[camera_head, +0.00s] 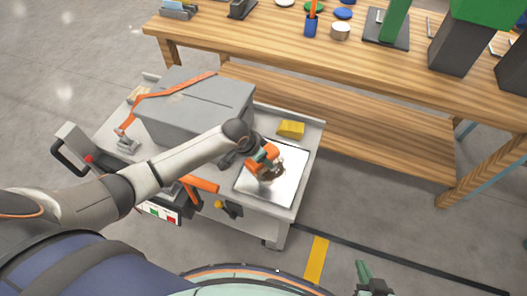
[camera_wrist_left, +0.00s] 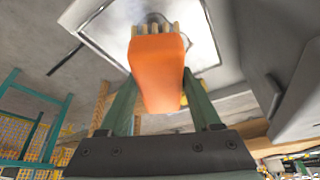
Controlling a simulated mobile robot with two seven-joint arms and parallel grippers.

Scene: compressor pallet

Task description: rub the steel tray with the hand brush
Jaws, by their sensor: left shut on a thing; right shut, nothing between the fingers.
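The steel tray (camera_head: 290,187) is a bright, shiny square with a thin rim, lying on the right end of a grey cart. My left gripper (camera_head: 264,158) is over the tray's upper left part, shut on the orange hand brush (camera_head: 267,168). In the left wrist view the brush (camera_wrist_left: 158,75) sits between the green fingers, its pale bristles toward the tray (camera_wrist_left: 108,28). I cannot tell whether the bristles touch the tray. My right gripper (camera_head: 368,277) is shut and empty at the bottom of the head view, away from the cart.
A large grey block (camera_head: 195,105) with an orange strap (camera_head: 175,88) stands left of the tray. A yellow block (camera_head: 291,129) lies behind the tray. A wooden workbench (camera_head: 360,65) with several items runs along the back.

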